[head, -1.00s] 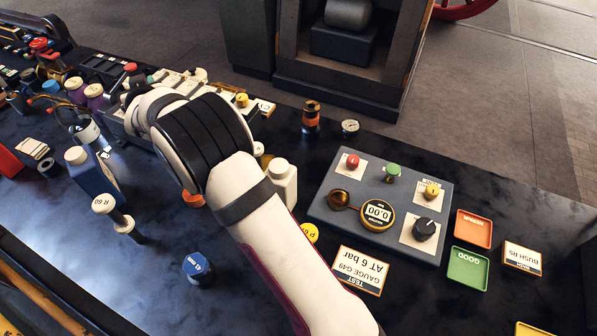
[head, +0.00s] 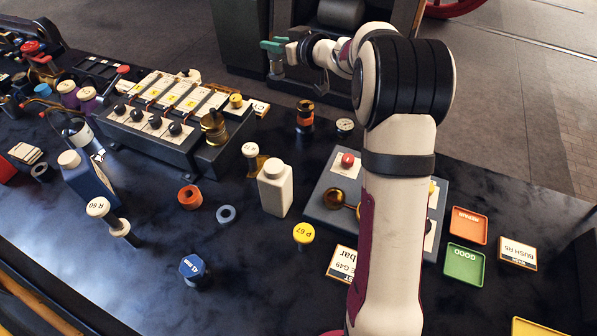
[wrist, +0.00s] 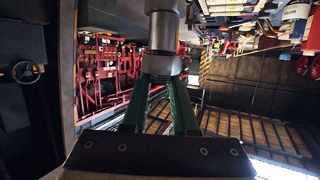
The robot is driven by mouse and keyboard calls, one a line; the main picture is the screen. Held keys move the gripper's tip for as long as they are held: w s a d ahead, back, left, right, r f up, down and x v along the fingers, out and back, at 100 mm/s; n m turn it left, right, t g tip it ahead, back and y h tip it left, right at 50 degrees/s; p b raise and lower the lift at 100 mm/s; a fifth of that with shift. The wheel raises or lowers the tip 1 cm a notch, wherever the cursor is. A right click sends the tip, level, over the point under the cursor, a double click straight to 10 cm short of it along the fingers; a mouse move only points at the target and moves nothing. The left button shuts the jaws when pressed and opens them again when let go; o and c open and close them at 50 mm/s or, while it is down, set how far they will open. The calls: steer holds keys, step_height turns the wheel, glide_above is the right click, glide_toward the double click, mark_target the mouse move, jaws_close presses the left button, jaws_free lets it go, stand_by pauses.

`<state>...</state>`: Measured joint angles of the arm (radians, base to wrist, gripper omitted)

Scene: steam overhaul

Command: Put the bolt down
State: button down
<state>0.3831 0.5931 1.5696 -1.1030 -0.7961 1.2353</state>
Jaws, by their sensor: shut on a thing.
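My gripper (head: 272,46) has green fingers and is raised beyond the far edge of the table, in front of the dark cabinet. In the wrist view the fingers (wrist: 161,85) are shut on a grey metal cylindrical piece with a wider collar, which I take for the bolt (wrist: 162,32). In the head view the bolt (head: 277,68) is small and hangs below the fingers, clear of any surface. Its far end is cut off in the wrist view. A blue hex piece marked 41 mm (head: 194,269) stands on the table, away from my gripper.
The dark table (head: 255,300) has free room at its front. A white bottle (head: 275,188), an orange ring (head: 190,197), a grey ring (head: 226,214) and a yellow-topped P 67 piece (head: 303,234) stand mid-table. The REPAIR tray (head: 469,226) and GOOD tray (head: 464,265) are right.

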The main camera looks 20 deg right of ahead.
steer(key=s+d+f+n+g+y, duration=0.1)
steer(key=s+d+f, duration=0.2)
steer(key=s, duration=0.4)
steer(key=s+d+f+n+y, duration=0.1)
steer(key=s+d+f+y, duration=0.15)
steer(key=s, duration=0.45)
steer(key=s+d+f+n+g+y, duration=0.1)
steer(key=s+d+f, duration=0.1)
steer(key=s+d, duration=0.35)
steer(key=shift+h, duration=0.25)
steer(key=w+a+f, duration=0.2)
steer(key=a+f, duration=0.1)
steer(key=f, duration=0.2)
steer(key=w+a+f, duration=0.2)
steer(key=a+f, duration=0.2)
steer(key=f, duration=0.1)
steer(key=w+a+f, duration=0.3)
steer(key=f, duration=0.3)
steer(key=shift+a, duration=0.2)
steer(key=shift+f, duration=0.1)
steer(key=c, duration=0.7)
jaws_free()
